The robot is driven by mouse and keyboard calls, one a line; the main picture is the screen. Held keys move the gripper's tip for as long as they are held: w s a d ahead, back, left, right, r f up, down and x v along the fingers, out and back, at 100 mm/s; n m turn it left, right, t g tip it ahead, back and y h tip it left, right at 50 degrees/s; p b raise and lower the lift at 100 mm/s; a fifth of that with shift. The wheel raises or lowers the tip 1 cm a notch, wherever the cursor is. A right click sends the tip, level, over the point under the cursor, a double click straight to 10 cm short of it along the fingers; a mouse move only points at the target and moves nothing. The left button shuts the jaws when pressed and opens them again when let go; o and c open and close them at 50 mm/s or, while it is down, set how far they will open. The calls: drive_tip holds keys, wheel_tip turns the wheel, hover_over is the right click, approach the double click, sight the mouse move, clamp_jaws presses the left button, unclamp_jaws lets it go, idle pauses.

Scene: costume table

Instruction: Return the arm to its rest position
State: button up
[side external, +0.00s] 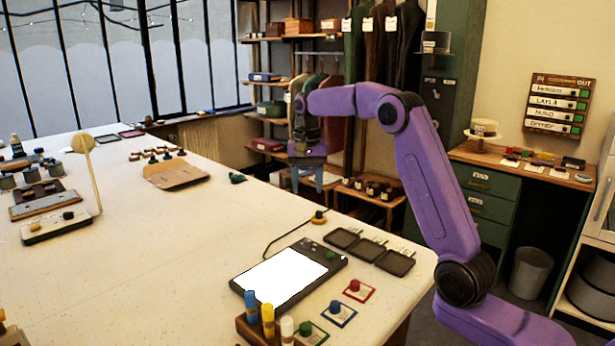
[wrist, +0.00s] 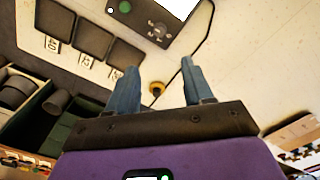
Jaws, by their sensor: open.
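My purple arm is raised above the far right edge of the white table (side external: 190,240). My gripper (side external: 308,182) hangs from it in the side external view, its blue fingers pointing down. In the wrist view my gripper (wrist: 158,72) is open, with its two blue fingers apart and nothing between them. A small brass-coloured knob (wrist: 156,88) shows in the gap beyond the fingers, apart from them; it stands on the table by a cable in the side external view (side external: 319,217).
A light pad (side external: 290,272) and several black trays (side external: 370,249) lie on the near right. Coloured-topped pieces (side external: 354,287) and a wooden holder of bottles (side external: 262,328) stand in front. A cardboard piece (side external: 175,173) lies farther back. The table's middle is mostly clear.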

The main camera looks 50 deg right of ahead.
drive_tip(key=shift+r, duration=0.85)
drive_tip(key=s+a+f+n, duration=0.2)
drive_tip(key=s+a+n, duration=0.8)
drive_tip(key=s+a, duration=0.6)
drive_tip(key=s+f+n, duration=0.2)
drive_tip(key=s+n, duration=0.2)
drive_tip(key=s, duration=0.4)
drive_tip(key=s+f+n, duration=0.2)
drive_tip(key=s+n, duration=0.2)
drive_tip(key=s, duration=0.4)
drive_tip(key=s+d+f+n, duration=0.1)
drive_tip(key=s+f+n, duration=0.1)
drive_tip(key=s, duration=0.6)
drive_tip(key=shift+f+n, duration=0.2)
drive_tip(key=shift+n, duration=0.7)
